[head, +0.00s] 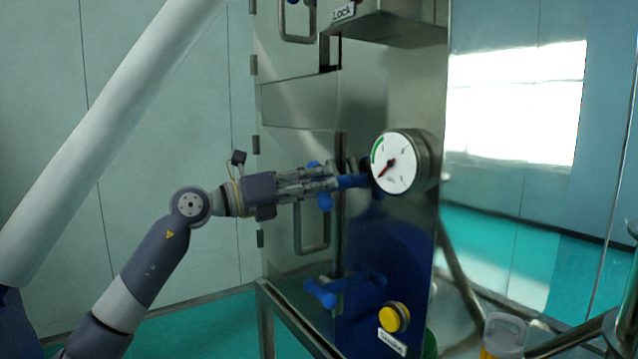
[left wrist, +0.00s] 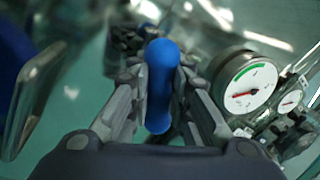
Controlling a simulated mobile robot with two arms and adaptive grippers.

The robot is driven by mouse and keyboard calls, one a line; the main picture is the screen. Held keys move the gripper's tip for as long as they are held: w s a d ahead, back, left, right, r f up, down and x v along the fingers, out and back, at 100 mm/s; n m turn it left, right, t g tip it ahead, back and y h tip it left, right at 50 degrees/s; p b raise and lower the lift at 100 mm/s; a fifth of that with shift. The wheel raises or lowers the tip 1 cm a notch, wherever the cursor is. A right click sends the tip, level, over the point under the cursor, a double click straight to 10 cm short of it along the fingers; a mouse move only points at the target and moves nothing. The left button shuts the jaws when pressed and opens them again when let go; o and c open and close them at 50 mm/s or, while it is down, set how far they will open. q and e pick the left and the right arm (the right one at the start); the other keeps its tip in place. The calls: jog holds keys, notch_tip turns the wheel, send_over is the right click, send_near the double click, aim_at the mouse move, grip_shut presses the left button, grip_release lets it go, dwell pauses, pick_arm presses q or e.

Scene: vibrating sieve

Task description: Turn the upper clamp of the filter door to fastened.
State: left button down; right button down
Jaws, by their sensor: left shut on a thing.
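In the left wrist view the blue handle (left wrist: 160,85) sits between the two fingers of the left gripper (left wrist: 158,78). The clamp's base is partly hidden by the fingers. A second, lower blue clamp (head: 322,292) shows below, free of the gripper. My right gripper is not in view.
A round pressure gauge (head: 395,165) stands out close to the right of the gripper; it also shows in the left wrist view (left wrist: 247,88). A vertical door handle (head: 313,248) is just below. A yellow button (head: 394,316) sits lower on the cabinet. Free room lies left of the cabinet.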

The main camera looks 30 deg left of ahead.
pick_arm(q)
jog(key=n, duration=0.3)
jog(key=shift+t, duration=0.4)
jog(key=n+y+p, duration=0.1)
jog(key=n+p, duration=0.1)
jog(key=n, duration=0.1)
jog(key=shift+w+a+f, duration=0.1)
jog(key=n+t+p, duration=0.1)
jog(key=n+p, duration=0.1)
jog(key=n, duration=0.2)
jog(key=shift+y, duration=0.3)
jog(key=shift+f+n+t+y+p, duration=0.15)
jog(key=shift+n+y+p, duration=0.05)
jog(key=shift+n+p, duration=0.55)
jog(key=shift+f+n+t+y+p, duration=0.1)
jog(key=shift+n+t+y+p, duration=0.1)
jog(key=shift+n+p, duration=0.55)
jog(key=shift+n, duration=0.4)
jog(key=c, duration=1.5)
grip_release()
jog(key=shift+o, duration=0.2)
jog(key=shift+a, duration=0.1)
